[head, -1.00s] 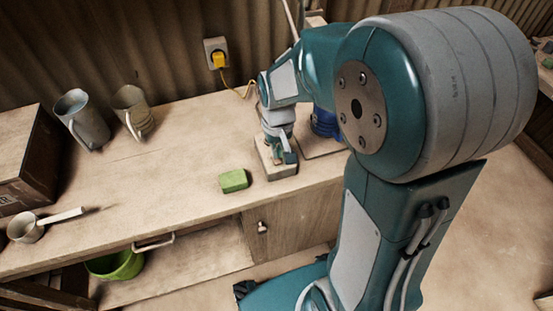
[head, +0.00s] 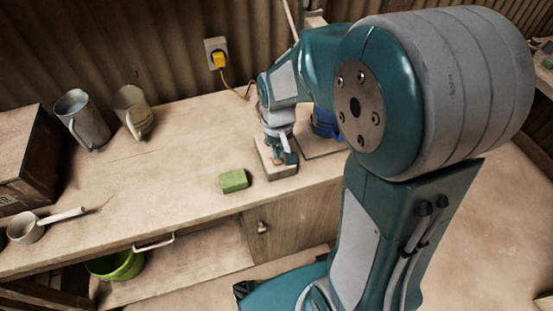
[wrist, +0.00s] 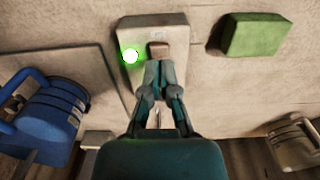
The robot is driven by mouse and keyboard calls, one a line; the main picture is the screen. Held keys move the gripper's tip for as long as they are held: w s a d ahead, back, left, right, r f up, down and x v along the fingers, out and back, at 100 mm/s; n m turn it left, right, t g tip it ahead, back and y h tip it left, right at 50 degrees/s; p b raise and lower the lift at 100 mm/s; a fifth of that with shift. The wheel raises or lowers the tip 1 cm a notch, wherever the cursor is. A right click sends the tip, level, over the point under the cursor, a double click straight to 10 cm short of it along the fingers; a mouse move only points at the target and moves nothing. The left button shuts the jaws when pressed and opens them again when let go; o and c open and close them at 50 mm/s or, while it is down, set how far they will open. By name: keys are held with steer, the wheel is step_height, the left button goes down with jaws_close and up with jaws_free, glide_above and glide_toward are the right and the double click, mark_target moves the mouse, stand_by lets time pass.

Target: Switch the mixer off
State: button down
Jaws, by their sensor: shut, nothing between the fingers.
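A pale switch box (wrist: 178,30) lies on the bench, and it also shows in the head view (head: 281,174). A green lamp (wrist: 130,56) glows on its left side in the wrist view. A small brownish switch (wrist: 159,48) stands on the box. My gripper (wrist: 160,68) is shut and empty, its fingertips right at the switch; whether they touch it I cannot tell. In the head view my gripper (head: 285,150) is over the box. A blue vessel (head: 325,124), perhaps part of the mixer, is partly hidden behind my arm; it also shows in the wrist view (wrist: 45,115).
A green sponge (head: 234,181) lies left of the box. Two metal jugs (head: 82,122) stand at the back left, and a ladle-like pan (head: 27,228) at the front left. A yellow plug (head: 219,60) sits in the wall socket. The bench middle is clear.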

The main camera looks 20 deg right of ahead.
mark_target(278, 162)
steer(key=shift+f, duration=1.3)
stand_by(0.7)
steer(key=shift+r, duration=3.55)
steer(key=shift+s+r, duration=0.2)
steer(key=shift+r, duration=0.15)
steer(key=s+r+t, duration=0.5)
steer(key=s+r, duration=0.5)
steer(key=s, duration=0.3)
steer(key=shift+s+r+t, duration=0.2)
steer(key=shift+s+t, duration=0.1)
steer(key=shift+s, duration=0.1)
